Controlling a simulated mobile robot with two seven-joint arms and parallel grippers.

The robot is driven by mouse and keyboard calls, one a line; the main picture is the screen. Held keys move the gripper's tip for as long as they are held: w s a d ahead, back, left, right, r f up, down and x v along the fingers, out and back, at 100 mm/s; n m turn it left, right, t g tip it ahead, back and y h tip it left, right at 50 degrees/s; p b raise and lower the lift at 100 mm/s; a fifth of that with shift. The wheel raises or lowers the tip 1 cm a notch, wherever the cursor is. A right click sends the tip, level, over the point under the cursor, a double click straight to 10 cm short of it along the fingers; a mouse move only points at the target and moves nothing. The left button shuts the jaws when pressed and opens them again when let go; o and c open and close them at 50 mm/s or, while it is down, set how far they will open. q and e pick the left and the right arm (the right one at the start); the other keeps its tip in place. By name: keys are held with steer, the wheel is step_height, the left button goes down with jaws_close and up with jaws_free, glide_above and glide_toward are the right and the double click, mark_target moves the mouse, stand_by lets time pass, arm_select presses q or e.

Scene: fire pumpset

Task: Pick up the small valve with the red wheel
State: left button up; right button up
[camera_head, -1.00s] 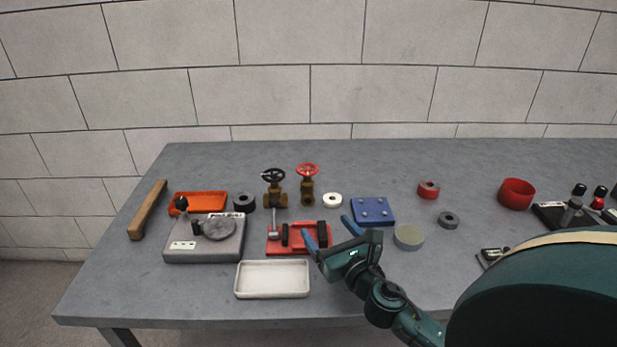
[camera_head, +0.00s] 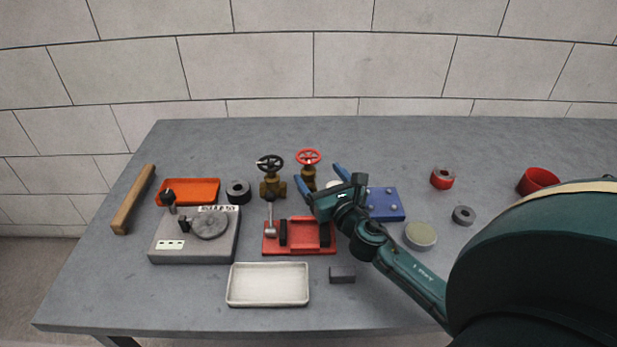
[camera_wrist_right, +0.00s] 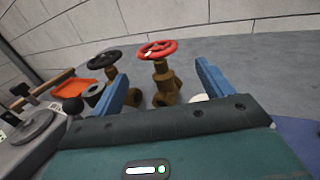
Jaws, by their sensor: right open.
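The small brass valve with the red wheel (camera_head: 308,157) stands upright toward the back of the table, right of a similar valve with a black wheel (camera_head: 270,162). My right gripper (camera_head: 320,180) is open and empty, just in front of the red-wheel valve, its blue fingers pointing at it. In the right wrist view the red-wheel valve (camera_wrist_right: 160,75) shows between the two spread fingers and beyond them; the black-wheel valve (camera_wrist_right: 104,62) is left, partly behind the left finger. The gripper hides the lower part of the red-wheel valve in the head view. My left gripper is out of view.
A red fixture (camera_head: 285,247) lies in front of the valves, with a white tray (camera_head: 268,303) nearer. A blue plate (camera_head: 388,205) is right of the gripper, and a white ring (camera_wrist_right: 198,98) sits close to the right finger.

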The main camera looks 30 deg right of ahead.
mark_target(308, 161)
steer(key=w, duration=0.6)
steer(key=shift+w+d+r, duration=0.1)
steer(key=shift+w+d, duration=0.25)
jaws_close()
stand_by(0.6)
